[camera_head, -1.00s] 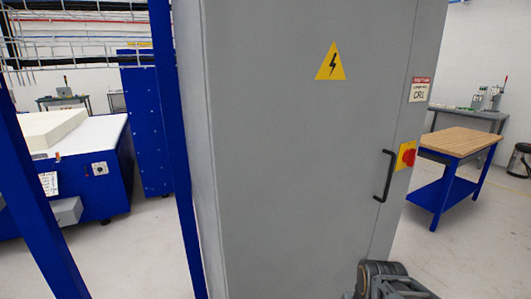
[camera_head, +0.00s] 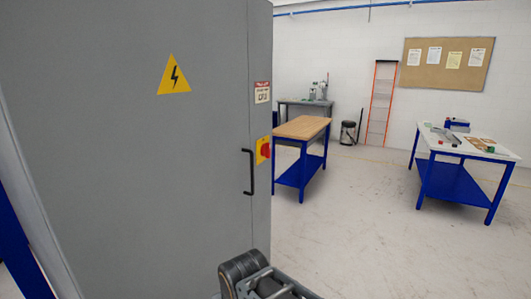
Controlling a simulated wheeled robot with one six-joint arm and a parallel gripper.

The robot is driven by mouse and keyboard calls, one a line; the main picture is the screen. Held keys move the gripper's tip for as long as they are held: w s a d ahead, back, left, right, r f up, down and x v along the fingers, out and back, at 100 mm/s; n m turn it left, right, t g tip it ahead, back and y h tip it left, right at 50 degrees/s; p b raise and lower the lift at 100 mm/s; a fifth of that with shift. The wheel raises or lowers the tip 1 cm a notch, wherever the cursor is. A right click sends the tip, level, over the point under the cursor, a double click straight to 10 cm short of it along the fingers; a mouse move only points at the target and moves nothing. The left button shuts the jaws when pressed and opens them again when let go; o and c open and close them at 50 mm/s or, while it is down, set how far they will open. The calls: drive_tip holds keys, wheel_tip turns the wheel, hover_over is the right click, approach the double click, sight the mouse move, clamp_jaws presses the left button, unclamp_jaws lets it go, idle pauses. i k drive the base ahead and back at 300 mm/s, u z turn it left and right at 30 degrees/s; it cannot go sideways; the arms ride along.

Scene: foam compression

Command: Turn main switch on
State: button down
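The main switch (camera_head: 266,149) is a red knob on a yellow plate, at the right edge of a tall grey cabinet (camera_head: 130,170). The knob's exact position is too small to tell. A black vertical handle (camera_head: 250,172) sits just left of the switch on the cabinet door. A yellow triangle with a lightning bolt (camera_head: 174,75) and a small red and white sign (camera_head: 262,92) are higher on the cabinet. Part of my arm shows at the bottom middle, below the handle. My gripper's fingers are not visible.
A wood-topped blue table (camera_head: 302,128) stands right of the cabinet. A white-topped blue table (camera_head: 465,145) with small items is farther right. A black bin (camera_head: 348,133) and an orange ladder (camera_head: 381,100) are by the back wall. The floor between the tables is clear.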

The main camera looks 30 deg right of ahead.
sight(266, 148)
drive_tip(key=k, duration=0.35)
drive_tip(key=z, duration=0.85)
drive_tip(key=i, duration=1.35)
drive_tip(key=u, duration=0.35)
